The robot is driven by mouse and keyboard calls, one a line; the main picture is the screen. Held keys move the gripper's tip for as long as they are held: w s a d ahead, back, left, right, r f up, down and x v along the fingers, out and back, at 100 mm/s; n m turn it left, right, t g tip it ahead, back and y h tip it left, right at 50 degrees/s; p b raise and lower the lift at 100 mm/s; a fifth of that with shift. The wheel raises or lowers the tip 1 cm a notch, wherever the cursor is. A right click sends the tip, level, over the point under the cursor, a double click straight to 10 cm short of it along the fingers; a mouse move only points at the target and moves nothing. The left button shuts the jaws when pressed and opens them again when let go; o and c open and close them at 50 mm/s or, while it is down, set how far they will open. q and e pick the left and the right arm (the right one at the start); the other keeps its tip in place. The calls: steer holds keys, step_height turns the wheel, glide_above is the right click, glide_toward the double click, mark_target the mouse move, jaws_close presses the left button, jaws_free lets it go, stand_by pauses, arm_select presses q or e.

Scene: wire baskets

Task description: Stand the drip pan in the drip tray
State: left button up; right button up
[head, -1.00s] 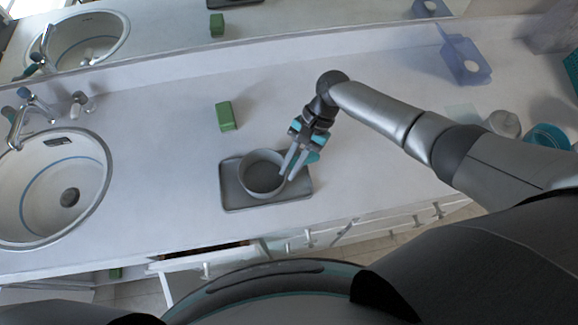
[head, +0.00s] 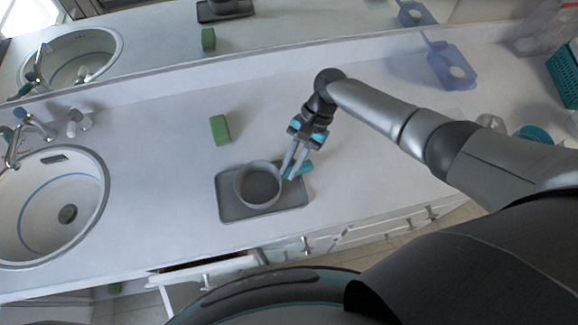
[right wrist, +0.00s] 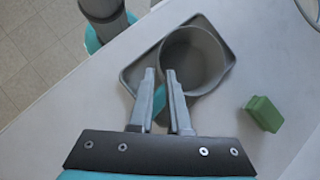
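The drip pan (head: 244,197), a round grey pan, stands upright in the grey drip tray (head: 295,203), towards the tray's left and middle. A teal piece, apparently its handle (head: 301,170), sticks out to the right. In the right wrist view the pan (right wrist: 205,58) and tray (right wrist: 133,74) lie just beyond my fingertips. My right gripper (head: 288,177) is at the pan's right rim; its fingers are a little apart, with the teal piece showing between or below them in the right wrist view (right wrist: 160,76). Contact cannot be told. My left gripper is not in view.
A green block (head: 219,130) lies behind the tray. A sink (head: 40,225) with a faucet is at the left. A blue translucent holder (head: 450,68) and a teal basket (head: 565,75) are at the right. The counter between sink and tray is clear.

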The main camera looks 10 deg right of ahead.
steer(key=shift+w+d+r+p, duration=0.2)
steer(key=shift+d+r+p, duration=0.15)
steer(key=shift+r, duration=0.2)
steer(key=v, duration=1.5)
